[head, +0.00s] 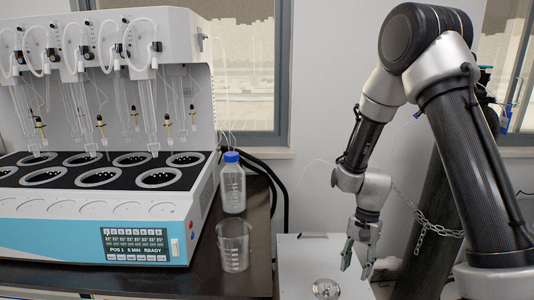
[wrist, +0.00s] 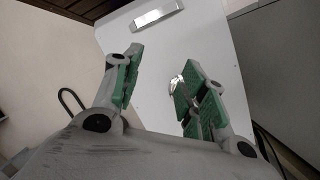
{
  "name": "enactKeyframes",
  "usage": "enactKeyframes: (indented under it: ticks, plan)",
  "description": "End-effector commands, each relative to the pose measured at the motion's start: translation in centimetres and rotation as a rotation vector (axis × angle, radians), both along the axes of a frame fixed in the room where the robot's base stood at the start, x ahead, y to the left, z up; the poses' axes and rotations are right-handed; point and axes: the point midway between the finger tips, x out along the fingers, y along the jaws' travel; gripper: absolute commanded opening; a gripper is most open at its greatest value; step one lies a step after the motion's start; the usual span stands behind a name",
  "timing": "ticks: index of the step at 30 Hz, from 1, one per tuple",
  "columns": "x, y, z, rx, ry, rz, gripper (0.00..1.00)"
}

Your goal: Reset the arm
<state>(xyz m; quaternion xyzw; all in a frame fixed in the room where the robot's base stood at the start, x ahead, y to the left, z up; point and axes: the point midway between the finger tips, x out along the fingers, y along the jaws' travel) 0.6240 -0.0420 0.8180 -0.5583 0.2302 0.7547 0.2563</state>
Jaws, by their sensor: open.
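My gripper (head: 357,262) hangs at the lower right of the head view, fingers pointing down, above a white cabinet (head: 300,255). Its green-padded fingers are apart with nothing between them. In the wrist view the two fingers (wrist: 155,88) also stand apart over the white surface. My arm is bent, with its elbow high at the upper right. A small round metal object (head: 325,289) lies on the white cabinet, left of and below the gripper in the head view. A shiny bit (wrist: 177,86) shows beside the right finger in the wrist view.
The multi distiller (head: 100,225) stands on a dark bench (head: 255,235) at the left. A blue-capped bottle (head: 232,185) and a clear glass beaker (head: 234,247) stand by its right side. A dark gas cylinder (head: 425,225) with a chain (head: 428,225) is behind my arm.

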Motion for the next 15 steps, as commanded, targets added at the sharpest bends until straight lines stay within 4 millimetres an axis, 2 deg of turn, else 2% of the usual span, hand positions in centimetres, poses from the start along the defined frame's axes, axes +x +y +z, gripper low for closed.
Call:
enactKeyframes:
  ticks: [1,5,9,15]
  plan:
    - [-0.6,-0.5,2.0,0.016,-0.014,0.077,0.42]
    - [-2.5,-2.0,7.2,0.051,-0.052,0.288,0.42]
    - [-5.3,-4.1,13.2,0.067,-0.118,0.503,0.42]
    - [-9.9,-7.1,20.2,0.032,-0.238,0.707,0.42]
